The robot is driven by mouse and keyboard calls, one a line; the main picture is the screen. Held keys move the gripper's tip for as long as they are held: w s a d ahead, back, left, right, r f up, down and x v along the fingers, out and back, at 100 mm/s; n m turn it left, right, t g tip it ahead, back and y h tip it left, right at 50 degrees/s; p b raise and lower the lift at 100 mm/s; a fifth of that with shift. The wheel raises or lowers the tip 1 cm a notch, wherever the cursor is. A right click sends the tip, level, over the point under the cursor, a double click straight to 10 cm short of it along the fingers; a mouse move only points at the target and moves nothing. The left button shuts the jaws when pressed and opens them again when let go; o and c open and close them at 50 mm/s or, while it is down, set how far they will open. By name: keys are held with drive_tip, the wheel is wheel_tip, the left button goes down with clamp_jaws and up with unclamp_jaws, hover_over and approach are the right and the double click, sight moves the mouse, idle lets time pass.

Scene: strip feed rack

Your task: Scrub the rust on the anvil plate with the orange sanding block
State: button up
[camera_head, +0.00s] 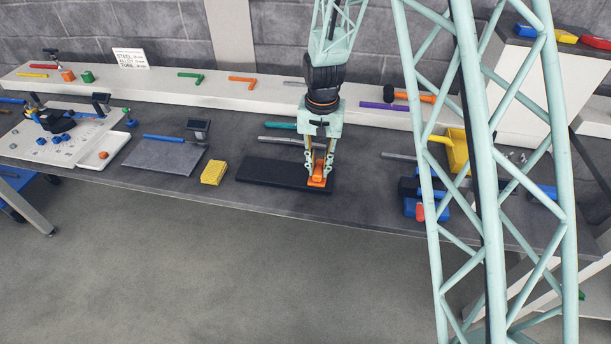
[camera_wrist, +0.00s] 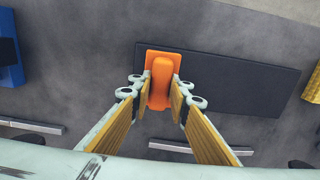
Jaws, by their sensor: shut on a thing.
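The orange sanding block (camera_head: 317,180) is at the right end of a flat black slab (camera_head: 268,172) on the bench. My gripper (camera_head: 318,164) is upright above that end, with its fingers around the block's raised grip. In the wrist view the block (camera_wrist: 161,84) sits between the two yellow-lined fingers (camera_wrist: 160,93), over the left end of the slab (camera_wrist: 235,85). I cannot tell whether its underside touches the slab. No rust shows clearly on it, and the slab beneath the block is hidden. I cannot tell for sure that this slab is the anvil plate.
A yellow block (camera_head: 214,172) lies left of the slab. Further left is a grey plate (camera_head: 152,160) with a blue-handled tool on it. Grey bars (camera_head: 280,140) lie behind the slab. Blue items (camera_head: 425,207) stand to the right. A raised white shelf (camera_head: 230,99) runs behind.

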drive_tip(key=shift+s+d+f, duration=0.1)
drive_tip(key=shift+s+d, duration=0.1)
drive_tip(key=shift+s, duration=0.05)
drive_tip(key=shift+w+d+r, duration=0.1)
drive_tip(key=shift+r, duration=0.3)
drive_tip(key=shift+w+r+p, duration=0.1)
drive_tip(key=shift+r+p, duration=1.1)
drive_tip(key=shift+r, duration=0.9)
